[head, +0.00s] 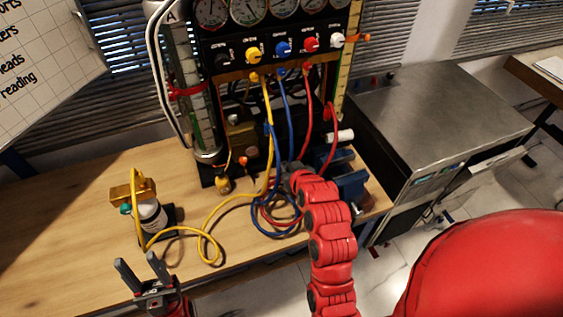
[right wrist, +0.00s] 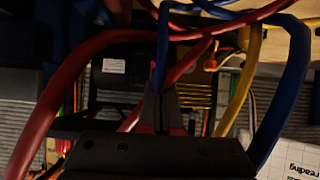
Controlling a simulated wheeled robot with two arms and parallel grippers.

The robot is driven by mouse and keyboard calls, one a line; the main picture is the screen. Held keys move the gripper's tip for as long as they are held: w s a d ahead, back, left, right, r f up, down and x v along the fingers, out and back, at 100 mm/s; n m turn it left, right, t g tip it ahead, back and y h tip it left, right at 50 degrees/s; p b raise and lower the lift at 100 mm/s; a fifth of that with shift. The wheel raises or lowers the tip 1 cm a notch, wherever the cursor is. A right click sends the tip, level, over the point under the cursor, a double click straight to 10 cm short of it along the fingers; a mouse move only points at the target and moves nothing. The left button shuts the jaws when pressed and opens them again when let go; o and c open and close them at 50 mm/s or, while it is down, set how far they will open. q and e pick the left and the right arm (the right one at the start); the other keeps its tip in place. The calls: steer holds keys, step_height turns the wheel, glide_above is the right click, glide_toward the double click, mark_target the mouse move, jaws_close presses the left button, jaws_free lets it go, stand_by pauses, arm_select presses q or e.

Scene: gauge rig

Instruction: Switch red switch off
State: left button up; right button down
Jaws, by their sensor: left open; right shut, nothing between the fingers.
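The red switch (head: 311,43) is a round knob on the black panel (head: 222,47) in the head view. It sits in a row between the blue switch (head: 283,48) and the white switch (head: 337,40). My right gripper (right wrist: 161,100) is shut and empty among hoses in the right wrist view. In the head view its arm reaches up to the hoses below the panel, and its fingertips are hard to make out; it is well below the red switch. My left gripper (head: 139,262) is open and empty at the table's front edge, far from the switch.
Blue hoses (head: 287,110), red hoses (head: 308,100) and a yellow hose (head: 268,125) hang in front of the rig and coil on the wooden table (head: 60,240). A metal cabinet (head: 440,110) stands at right.

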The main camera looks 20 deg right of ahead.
steer(key=s+p, duration=0.1)
steer(key=s, duration=0.1)
steer(key=s+r+p, duration=0.1)
steer(key=s+p, duration=0.1)
steer(key=shift+s+d+r, duration=0.1)
steer(key=shift+s+r, duration=0.1)
steer(key=shift+s, duration=0.2)
steer(key=shift+f, duration=0.1)
